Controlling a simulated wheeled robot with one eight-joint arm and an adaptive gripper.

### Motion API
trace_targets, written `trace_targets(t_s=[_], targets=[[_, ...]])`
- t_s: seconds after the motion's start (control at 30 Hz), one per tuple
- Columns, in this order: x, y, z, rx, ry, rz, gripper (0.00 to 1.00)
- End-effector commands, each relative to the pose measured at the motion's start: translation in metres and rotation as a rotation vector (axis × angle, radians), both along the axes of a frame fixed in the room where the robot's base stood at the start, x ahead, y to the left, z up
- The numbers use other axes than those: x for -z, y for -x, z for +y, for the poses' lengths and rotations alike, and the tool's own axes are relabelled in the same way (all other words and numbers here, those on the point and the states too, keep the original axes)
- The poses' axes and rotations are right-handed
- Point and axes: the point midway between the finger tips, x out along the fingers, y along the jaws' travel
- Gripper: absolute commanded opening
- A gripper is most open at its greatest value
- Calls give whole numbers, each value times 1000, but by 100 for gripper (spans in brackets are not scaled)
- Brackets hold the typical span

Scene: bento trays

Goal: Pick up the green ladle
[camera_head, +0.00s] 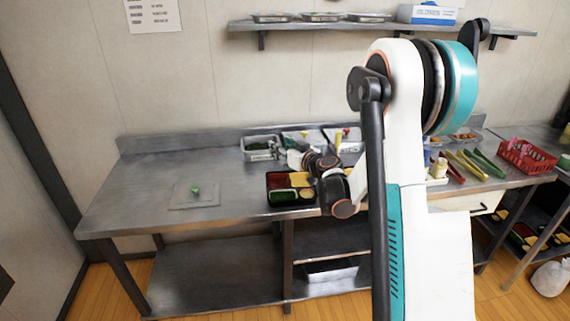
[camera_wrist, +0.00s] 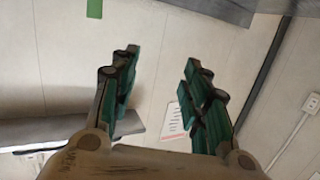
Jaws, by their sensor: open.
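I cannot clearly make out a green ladle.
The left pan (camera_head: 262,155) holds dark green food. A green knob (camera_head: 195,190) sits on a flat square plate on the left of the table. Green tongs (camera_head: 487,162) lie at right beside other tongs and a red basket (camera_head: 527,157). A shelf (camera_head: 300,26) hangs above.

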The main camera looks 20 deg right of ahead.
Motion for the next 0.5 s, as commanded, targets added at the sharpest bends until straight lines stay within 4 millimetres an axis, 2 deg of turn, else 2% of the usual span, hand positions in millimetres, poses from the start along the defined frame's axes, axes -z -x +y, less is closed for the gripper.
trace_targets(t_s=[0.03,0.2,0.33,0.5], targets=[[12,-5,-19,25,2,-27,43],[46,-12,-65,97,18,-104,43],[64,-11,-89,137,27,-141,43],[75,-12,-102,159,32,-159,43]])
